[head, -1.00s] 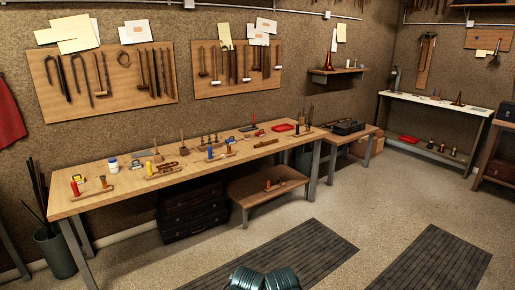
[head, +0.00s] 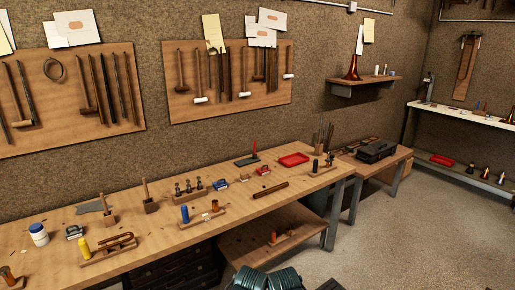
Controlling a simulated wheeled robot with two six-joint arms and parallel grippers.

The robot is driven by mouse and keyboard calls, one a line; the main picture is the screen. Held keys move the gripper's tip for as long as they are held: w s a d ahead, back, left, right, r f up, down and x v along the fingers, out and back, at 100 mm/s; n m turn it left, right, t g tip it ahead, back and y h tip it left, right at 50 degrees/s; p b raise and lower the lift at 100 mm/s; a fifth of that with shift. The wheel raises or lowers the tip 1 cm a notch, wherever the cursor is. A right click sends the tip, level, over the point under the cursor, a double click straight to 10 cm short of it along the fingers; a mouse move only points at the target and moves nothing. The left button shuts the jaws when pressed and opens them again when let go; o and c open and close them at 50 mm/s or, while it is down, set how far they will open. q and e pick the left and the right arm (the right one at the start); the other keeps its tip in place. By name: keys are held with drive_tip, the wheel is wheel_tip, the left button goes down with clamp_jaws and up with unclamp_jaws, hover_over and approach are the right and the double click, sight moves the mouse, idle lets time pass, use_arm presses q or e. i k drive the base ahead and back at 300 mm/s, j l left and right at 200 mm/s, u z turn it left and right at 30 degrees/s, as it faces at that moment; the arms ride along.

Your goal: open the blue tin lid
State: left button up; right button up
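Neither of my grippers is in view.
A red tray (head: 293,160) lies toward the bench's right end. A black case (head: 376,151) sits on a lower side bench. Open floor lies right.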

sight(220, 182)
drive_tip(key=i+l+u, duration=0.2)
drive_tip(key=i, duration=0.35)
drive_tip(key=i+u, duration=0.2)
drive_tip(key=i, duration=0.35)
drive_tip(key=i+l+u, duration=0.2)
drive_tip(key=i, duration=0.35)
drive_tip(key=l, duration=0.1)
